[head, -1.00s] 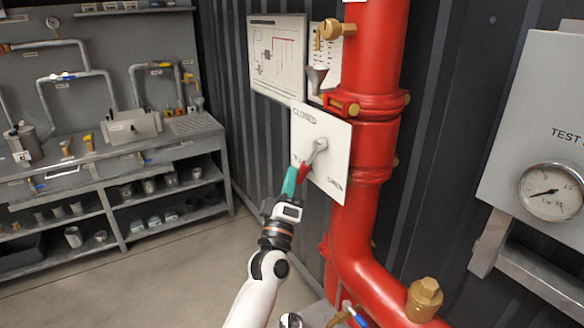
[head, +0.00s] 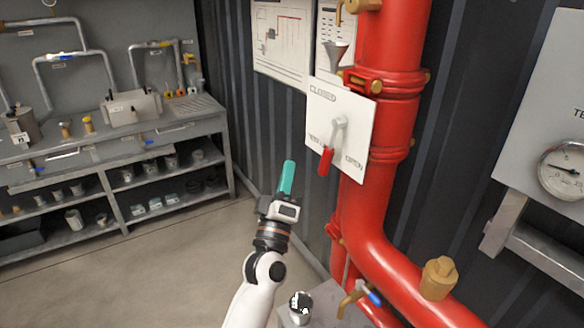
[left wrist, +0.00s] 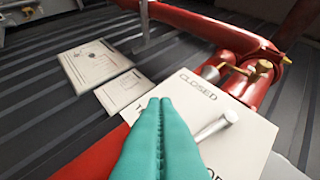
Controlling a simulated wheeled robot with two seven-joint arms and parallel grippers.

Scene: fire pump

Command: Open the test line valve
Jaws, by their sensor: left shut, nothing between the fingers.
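The test line valve has a grey lever with a red grip (head: 325,162) on a white plate (head: 360,138) on the red pipe. The plate reads CLOSED at the top, OPEN at lower right and a partly covered word at lower left. The lever hangs down and slightly left, between the two lower labels. My left gripper (head: 288,165) has teal fingers, shut and empty, left of the grip and apart from it. In the left wrist view the shut fingertips (left wrist: 160,102) overlap the plate (left wrist: 250,130) and hide part of the lever (left wrist: 215,126). My right gripper is not in view.
The thick red pipe (head: 385,130) bends to the lower right below the plate. A small brass valve with a blue handle (head: 374,299) sits low down. A gauge (head: 564,170) is at far right. A workbench (head: 150,130) stands at left, with open floor before it.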

